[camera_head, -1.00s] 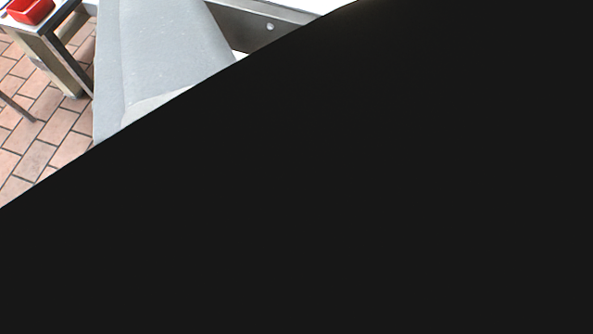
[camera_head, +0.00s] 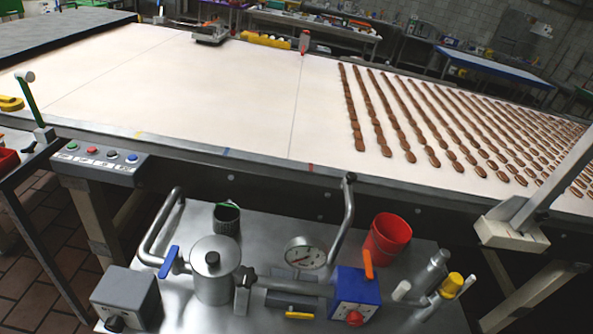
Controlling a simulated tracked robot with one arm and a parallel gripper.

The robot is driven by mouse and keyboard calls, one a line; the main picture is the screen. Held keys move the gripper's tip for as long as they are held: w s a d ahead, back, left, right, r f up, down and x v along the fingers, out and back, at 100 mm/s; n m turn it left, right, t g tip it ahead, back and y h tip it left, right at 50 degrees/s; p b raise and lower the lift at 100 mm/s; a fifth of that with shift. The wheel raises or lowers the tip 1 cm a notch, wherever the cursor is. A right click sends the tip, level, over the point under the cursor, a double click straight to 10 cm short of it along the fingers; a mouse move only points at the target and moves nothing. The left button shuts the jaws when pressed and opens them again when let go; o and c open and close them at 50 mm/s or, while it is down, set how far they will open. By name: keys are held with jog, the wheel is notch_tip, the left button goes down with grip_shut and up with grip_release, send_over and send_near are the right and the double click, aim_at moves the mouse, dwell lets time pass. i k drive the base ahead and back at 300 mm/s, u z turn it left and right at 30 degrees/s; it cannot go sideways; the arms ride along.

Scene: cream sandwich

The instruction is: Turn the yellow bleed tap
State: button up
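On the steel bench top (camera_head: 230,318) in the lower part of the view, a small flat yellow lever (camera_head: 299,315) sits low at the front, below a round pressure gauge (camera_head: 305,254) and a horizontal steel pipe. A rounded yellow cap (camera_head: 452,283) tops a fitting farther right on the bench. No label shows which yellow part is the bleed tap; the lever looks more like a tap handle. My gripper is not visible in this view, so its state is hidden.
A lidded steel pot (camera_head: 213,268), blue lever (camera_head: 168,261), grey box (camera_head: 125,300), blue box (camera_head: 354,294) with orange lever (camera_head: 367,264) and red cup (camera_head: 387,238) crowd the bench. Bent pipes rise behind. A white conveyor (camera_head: 200,100) with rows of brown biscuits spans behind.

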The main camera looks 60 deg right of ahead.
aim_at(290, 313)
jog(key=z, duration=0.05)
jog(key=k, duration=1.6)
jog(key=z, duration=0.7)
jog(key=i, duration=1)
jog(key=u, duration=0.05)
